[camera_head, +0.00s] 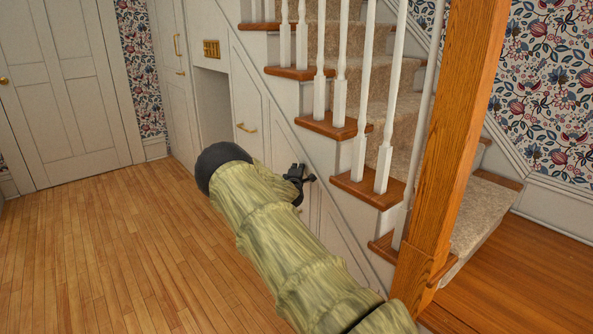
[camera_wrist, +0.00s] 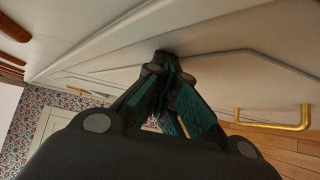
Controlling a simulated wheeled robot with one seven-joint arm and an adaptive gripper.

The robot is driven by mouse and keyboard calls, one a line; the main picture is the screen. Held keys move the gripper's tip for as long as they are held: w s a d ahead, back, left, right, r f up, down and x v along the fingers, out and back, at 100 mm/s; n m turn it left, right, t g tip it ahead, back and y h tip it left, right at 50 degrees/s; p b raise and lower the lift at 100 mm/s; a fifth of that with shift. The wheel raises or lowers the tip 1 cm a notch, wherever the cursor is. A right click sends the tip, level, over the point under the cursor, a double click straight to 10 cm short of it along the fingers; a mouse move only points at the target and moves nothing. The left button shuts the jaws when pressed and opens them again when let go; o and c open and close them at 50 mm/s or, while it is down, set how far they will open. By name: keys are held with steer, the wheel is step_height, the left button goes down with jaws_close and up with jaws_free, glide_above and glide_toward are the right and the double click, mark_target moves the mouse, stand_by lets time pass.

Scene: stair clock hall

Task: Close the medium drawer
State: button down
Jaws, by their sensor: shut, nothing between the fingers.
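The under-stair storage has a sloped white front (camera_head: 247,105) with a brass handle (camera_head: 246,128); I take it for the medium drawer, but cannot tell how far it stands out. My gripper (camera_head: 300,176) is beside the stair's panelled side, to the right of and lower than that handle, partly behind my arm. In the wrist view my gripper (camera_wrist: 165,65) has its fingers together and empty, with the tips at or very near a white panel (camera_wrist: 220,65). Contact is unclear. A brass handle (camera_wrist: 272,123) shows to the right of the fingers there.
A dark grey recess (camera_head: 212,105) opens left of the front. A tall white cabinet (camera_head: 172,75) and a white door (camera_head: 68,85) stand further left. White balusters and a wooden newel post (camera_head: 455,140) rise at right. The wooden floor (camera_head: 110,250) is clear at left.

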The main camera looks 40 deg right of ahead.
steer(key=shift+s+d+r, duration=0.2)
steer(key=shift+d, duration=0.1)
steer(key=shift+a, duration=0.1)
steer(key=s+a+p, duration=0.1)
steer(key=s+a, duration=0.4)
steer(key=a, duration=0.7)
steer(key=shift+s+f, duration=0.2)
steer(key=shift+s, duration=0.2)
